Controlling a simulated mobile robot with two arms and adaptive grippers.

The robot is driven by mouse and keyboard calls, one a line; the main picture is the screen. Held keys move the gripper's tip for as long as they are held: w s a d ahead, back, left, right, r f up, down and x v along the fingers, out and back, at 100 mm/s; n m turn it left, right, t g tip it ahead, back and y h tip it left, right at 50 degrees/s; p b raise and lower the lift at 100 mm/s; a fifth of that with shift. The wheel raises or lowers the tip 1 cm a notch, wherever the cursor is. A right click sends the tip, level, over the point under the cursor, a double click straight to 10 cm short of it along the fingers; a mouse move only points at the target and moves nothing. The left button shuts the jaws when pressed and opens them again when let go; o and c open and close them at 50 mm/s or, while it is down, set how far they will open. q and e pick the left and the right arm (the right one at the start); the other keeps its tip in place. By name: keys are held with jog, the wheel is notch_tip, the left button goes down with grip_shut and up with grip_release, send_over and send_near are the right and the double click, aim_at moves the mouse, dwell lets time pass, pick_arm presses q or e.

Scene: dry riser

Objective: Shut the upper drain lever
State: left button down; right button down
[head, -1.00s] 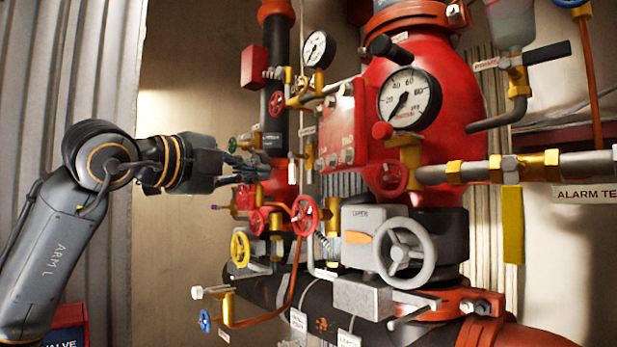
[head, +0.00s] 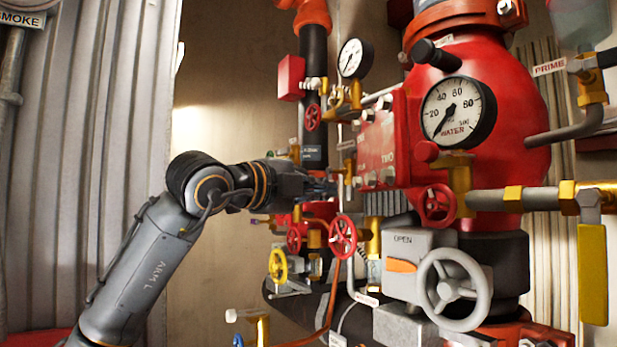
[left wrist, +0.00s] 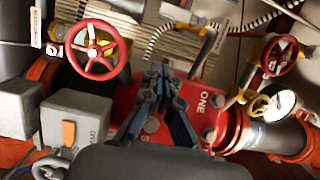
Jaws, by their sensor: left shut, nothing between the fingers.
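My left gripper (head: 326,188) is shut and empty, at the left side of the red panel (head: 376,145). In the left wrist view the closed fingers (left wrist: 165,75) point up the picture in front of the red panel marked ONE. A grey lever-like handle (left wrist: 205,52) stands just right of the fingertips, and I see a gap between them. No readable label tells me which part is the upper drain lever. The fingertips are partly hidden among pipes. My right gripper is not in view.
A large grey handwheel (head: 454,290), a pressure gauge (head: 458,112) and a hanging yellow lever (head: 593,275) are further right. The wall left of the pipes is clear.

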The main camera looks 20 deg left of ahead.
pick_arm(q)
jog(key=p+x, duration=0.2)
jog(key=x, duration=0.1)
jog(key=p+x, duration=0.1)
jog(key=x, duration=0.1)
jog(key=shift+w+a+r, duration=0.25)
jog(key=shift+a+r, duration=0.05)
jog(key=shift+r, duration=0.05)
jog(key=w+a+p, duration=0.1)
jog(key=a+p, duration=0.1)
jog(key=shift+w+a+f, duration=0.3)
jog(key=shift+w+a, duration=0.1)
jog(key=shift+d, duration=0.15)
jog(key=shift+w+f+m+b, duration=0.1)
jog(key=shift+f+m+b, duration=0.05)
jog(key=shift+m+b, duration=0.35)
